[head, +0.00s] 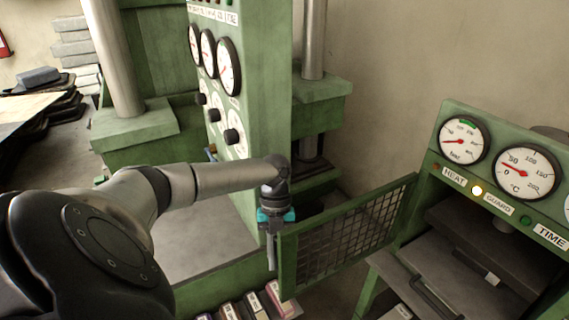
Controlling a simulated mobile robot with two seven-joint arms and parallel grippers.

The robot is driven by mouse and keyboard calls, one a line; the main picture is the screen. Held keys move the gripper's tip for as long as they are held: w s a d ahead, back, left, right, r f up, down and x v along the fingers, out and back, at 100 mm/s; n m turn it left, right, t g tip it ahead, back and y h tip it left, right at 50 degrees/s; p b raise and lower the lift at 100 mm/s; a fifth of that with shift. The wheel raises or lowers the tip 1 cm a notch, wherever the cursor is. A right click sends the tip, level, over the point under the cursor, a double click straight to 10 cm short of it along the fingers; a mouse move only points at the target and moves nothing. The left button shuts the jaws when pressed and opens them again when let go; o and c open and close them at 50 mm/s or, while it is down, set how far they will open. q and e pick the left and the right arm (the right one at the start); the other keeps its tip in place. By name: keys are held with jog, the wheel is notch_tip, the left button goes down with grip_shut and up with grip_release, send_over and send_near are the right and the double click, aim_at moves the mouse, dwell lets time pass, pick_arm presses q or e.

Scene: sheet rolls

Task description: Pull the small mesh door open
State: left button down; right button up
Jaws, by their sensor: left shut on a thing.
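The small mesh door (345,237) has a green frame with dark wire mesh. It stands swung out from the green heated machine at the right, with its free edge toward the middle of the picture. My left gripper (271,240) points down at that free edge and is shut on a thin upright grey handle (271,252) there. The gripper's fingertips are small and partly hidden by the teal finger mounts. My right gripper is not in view.
The machine (450,170) at the right carries round gauges, an amber lamp and an open slot with a dark drawer. A green press with a gauge column (262,90) stands behind my left arm. Labelled boxes (255,304) stand below the door.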

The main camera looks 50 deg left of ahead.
pick_arm(q)
jog(key=shift+a, duration=0.15)
jog(key=c, duration=1.1)
grip_release()
jog(key=v, duration=0.7)
jog(key=shift+a+r+b, duration=0.1)
jog(key=shift+r+b, duration=0.1)
jog(key=shift+b, duration=0.15)
